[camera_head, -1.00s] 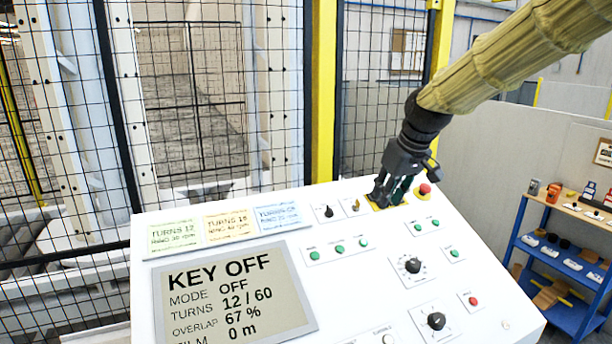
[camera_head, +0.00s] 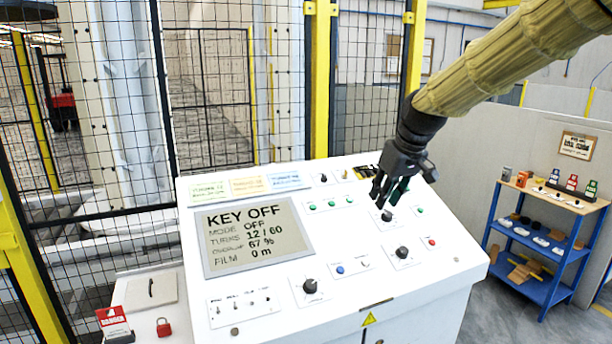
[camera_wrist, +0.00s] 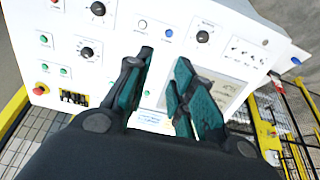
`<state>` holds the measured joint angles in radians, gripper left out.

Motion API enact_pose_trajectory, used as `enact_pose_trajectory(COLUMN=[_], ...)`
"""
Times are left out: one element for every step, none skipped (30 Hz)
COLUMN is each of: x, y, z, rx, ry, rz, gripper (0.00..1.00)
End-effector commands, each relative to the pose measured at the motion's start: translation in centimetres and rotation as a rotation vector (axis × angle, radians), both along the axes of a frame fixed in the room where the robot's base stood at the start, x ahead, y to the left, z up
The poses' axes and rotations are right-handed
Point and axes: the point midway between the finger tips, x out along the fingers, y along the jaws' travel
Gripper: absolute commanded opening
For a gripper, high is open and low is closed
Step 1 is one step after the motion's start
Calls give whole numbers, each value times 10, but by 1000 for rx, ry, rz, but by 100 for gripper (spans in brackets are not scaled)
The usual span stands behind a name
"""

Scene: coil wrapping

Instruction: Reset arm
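My gripper (camera_head: 390,190) hangs over the upper right part of the white control panel (camera_head: 340,260), fingers pointing down. In the wrist view my gripper (camera_wrist: 165,95) has its two green-padded fingers apart, with nothing between them. The panel's screen (camera_head: 254,236) reads KEY OFF, MODE OFF, TURNS 12 / 60, OVERLAP 67 % and FILM 0 m. A black knob (camera_head: 386,215) shows just below the fingertips in the head view. The emergency stop button is hidden behind my gripper in the head view, but the red button (camera_wrist: 39,91) shows in the wrist view.
A mesh fence with yellow posts (camera_head: 320,80) stands behind the panel. A blue shelf (camera_head: 545,250) with small items stands at right. Floor is free between panel and shelf.

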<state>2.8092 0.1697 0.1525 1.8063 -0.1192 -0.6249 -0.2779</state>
Motion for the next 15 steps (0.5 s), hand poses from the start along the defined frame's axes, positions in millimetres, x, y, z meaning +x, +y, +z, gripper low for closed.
enact_pose_trajectory(x=[0,0,0,0,0,0,0,0,0,-1,-1,-1,-2,-2,-3], y=[0,0,0,0,0,-1,-2,-3,-3,-4,-4,-4,-4,-4,-4], z=[0,0,-10,-15,-20,-27,-33,-38,-46,-53,-60,-69,-76,-83,-94], rx=[0,0,1,2,3,3,5,5,6,7,8,10,11,12,14], ry=[0,0,7,8,11,14,17,20,23,27,30,34,38,40,46], rz=[0,0,-3,-6,-8,-13,-16,-19,-23,-25,-29,-33,-36,-41,-44], gripper=[24,24,24,24,24,24,24,24,24,24,24,24,24,24,24])
